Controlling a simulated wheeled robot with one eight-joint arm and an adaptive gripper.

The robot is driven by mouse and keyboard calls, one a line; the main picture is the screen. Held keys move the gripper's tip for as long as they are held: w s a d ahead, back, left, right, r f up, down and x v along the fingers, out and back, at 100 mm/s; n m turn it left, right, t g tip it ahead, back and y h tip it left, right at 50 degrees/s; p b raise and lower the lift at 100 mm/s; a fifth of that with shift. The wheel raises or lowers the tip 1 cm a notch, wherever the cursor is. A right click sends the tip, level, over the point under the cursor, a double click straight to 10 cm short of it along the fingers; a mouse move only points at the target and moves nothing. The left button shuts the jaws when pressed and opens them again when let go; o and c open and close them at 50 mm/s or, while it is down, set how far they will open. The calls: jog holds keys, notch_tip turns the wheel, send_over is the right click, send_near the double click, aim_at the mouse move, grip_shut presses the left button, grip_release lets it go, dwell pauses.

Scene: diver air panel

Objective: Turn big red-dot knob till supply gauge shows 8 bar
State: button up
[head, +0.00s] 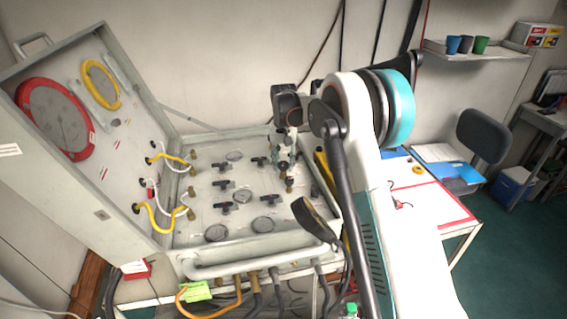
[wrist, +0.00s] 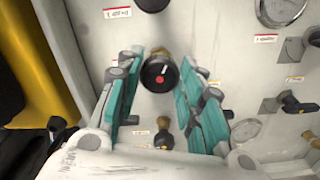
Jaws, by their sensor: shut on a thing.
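The big black knob with a red dot and a white mark (wrist: 159,72) sits on a brass stem on the pale panel, in the upper middle of the wrist view. My gripper (wrist: 161,88) has its teal-padded fingers on either side of the knob and is shut on it. In the head view my gripper (head: 284,152) is at the right back part of the open case's panel, and it hides the knob there. A gauge (wrist: 282,8) is cut by the top edge in the wrist view. I cannot tell which gauge is the supply gauge, and no reading is legible.
The panel holds several small gauges (head: 242,196) and black-handled valves (head: 226,207). The raised lid (head: 104,150) at the left carries a red-rimmed gauge (head: 55,119) and a yellow-rimmed gauge (head: 101,84). Yellow hoses (head: 160,220) join lid and panel. A yellow object (wrist: 43,60) is close left.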

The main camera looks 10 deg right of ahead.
aim_at(283, 164)
jog(key=m, duration=0.6)
jog(key=shift+m+b, duration=0.3)
jog(key=m, duration=0.6)
jog(key=shift+w+a, duration=0.1)
dwell(0.3)
jog(key=o, duration=1.1)
jog(key=shift+c, duration=0.2)
jog(key=shift+r, duration=0.1)
notch_tip(283, 164, up, 12)
dwell(0.3)
